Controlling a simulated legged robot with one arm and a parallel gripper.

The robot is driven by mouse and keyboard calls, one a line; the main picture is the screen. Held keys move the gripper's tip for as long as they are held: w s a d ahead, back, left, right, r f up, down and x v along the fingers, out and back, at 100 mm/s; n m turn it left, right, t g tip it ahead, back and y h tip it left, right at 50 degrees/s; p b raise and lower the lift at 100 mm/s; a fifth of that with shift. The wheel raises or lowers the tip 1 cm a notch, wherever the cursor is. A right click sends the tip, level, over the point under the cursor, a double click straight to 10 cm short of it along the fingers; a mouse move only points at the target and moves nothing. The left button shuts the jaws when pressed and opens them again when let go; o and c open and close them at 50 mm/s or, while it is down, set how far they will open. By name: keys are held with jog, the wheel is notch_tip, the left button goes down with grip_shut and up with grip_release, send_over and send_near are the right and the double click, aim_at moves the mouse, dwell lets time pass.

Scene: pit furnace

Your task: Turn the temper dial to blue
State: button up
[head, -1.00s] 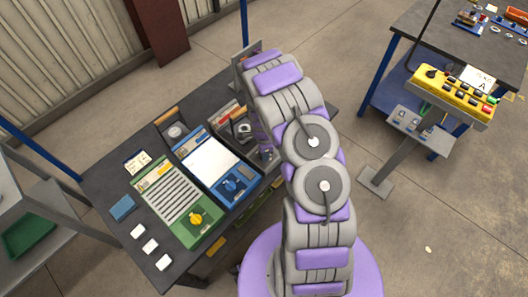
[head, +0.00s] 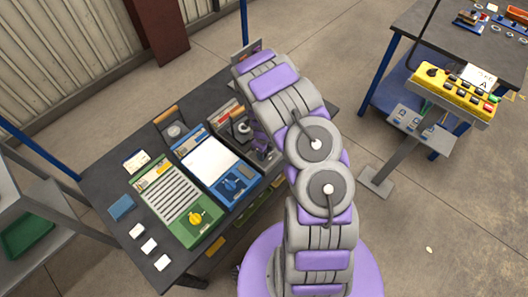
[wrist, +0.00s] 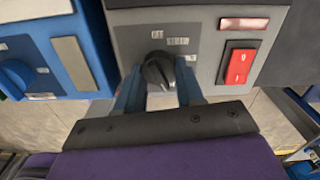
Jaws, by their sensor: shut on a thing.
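In the wrist view a black dial (wrist: 158,70) sits on the grey front panel (wrist: 205,45) of a unit. Small printed labels stand around the dial, too small to read surely. My gripper (wrist: 159,86) has its two blue fingers on either side of the dial and is shut on it. In the head view my gripper (head: 263,150) is at the near right end of the dark bench. My arm and gripper hide the dial there.
A red rocker switch (wrist: 238,64) is close right of the dial. A blue unit (wrist: 55,45) stands close on the left, and also shows in the head view (head: 232,188) beside a green unit (head: 205,228). A yellow control box (head: 450,92) stands apart at right.

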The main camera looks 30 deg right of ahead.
jog(key=shift+w+r+m, duration=0.1)
jog(key=shift+w+m, duration=0.15)
jog(key=shift+m, duration=0.15)
jog(key=o, duration=1)
jog(key=shift+s, duration=0.1)
jog(key=shift+o, duration=0.2)
notch_tip(320, 180, up, 17)
jog(key=p, duration=0.2)
jog(key=shift+p, duration=0.3)
jog(key=shift+r, duration=0.1)
